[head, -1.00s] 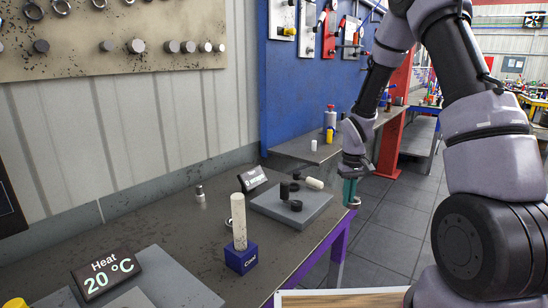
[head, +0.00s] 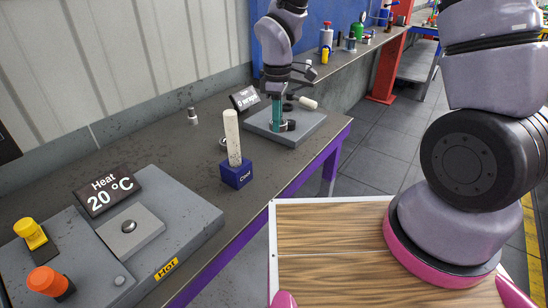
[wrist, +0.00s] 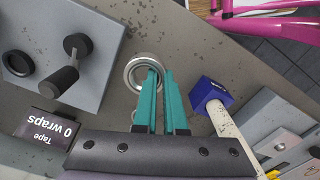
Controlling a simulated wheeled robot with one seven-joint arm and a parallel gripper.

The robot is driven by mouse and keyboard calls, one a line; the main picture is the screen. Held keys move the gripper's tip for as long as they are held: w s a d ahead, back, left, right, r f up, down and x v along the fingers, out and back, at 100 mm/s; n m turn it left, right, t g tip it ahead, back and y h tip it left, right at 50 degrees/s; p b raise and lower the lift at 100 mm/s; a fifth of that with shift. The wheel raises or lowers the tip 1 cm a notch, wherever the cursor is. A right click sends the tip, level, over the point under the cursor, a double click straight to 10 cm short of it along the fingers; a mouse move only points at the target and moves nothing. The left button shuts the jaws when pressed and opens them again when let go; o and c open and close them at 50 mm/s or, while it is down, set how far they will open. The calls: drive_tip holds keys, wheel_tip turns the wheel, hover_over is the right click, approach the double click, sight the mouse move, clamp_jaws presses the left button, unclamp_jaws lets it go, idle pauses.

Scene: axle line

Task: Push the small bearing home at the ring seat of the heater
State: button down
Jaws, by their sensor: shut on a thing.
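My gripper (head: 277,126) has teal fingers and points down over the grey tape plate in the head view. In the wrist view my gripper (wrist: 158,75) is shut on a silver ring-shaped bearing (wrist: 136,76), with the fingertips at the ring's right side. The bearing is hard to make out in the head view. The heater (head: 195,222) is a grey unit at the lower left, with a "Heat 20 °C" display (head: 108,190). A raised square pad (head: 145,243) on it carries a round metal piece (head: 129,227). The gripper is well away from the heater.
A blue block (head: 237,174) marked "Cool" holds a tall pale post (head: 232,137) between gripper and heater. The tape plate (head: 262,125) carries dark pieces and a pale roll (head: 308,103). A small metal cylinder (head: 192,117) stands behind.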

sight(273, 161)
drive_tip(key=shift+s+a+r+n, duration=0.15)
drive_tip(key=shift+s+a+n, duration=0.25)
drive_tip(key=shift+s+a, duration=0.15)
wheel_tip(273, 161, down, 10)
drive_tip(key=shift+r, duration=0.2)
drive_tip(key=shift+f, duration=0.1)
drive_tip(key=shift+f, duration=0.15)
drive_tip(key=c, duration=1)
unclamp_jaws()
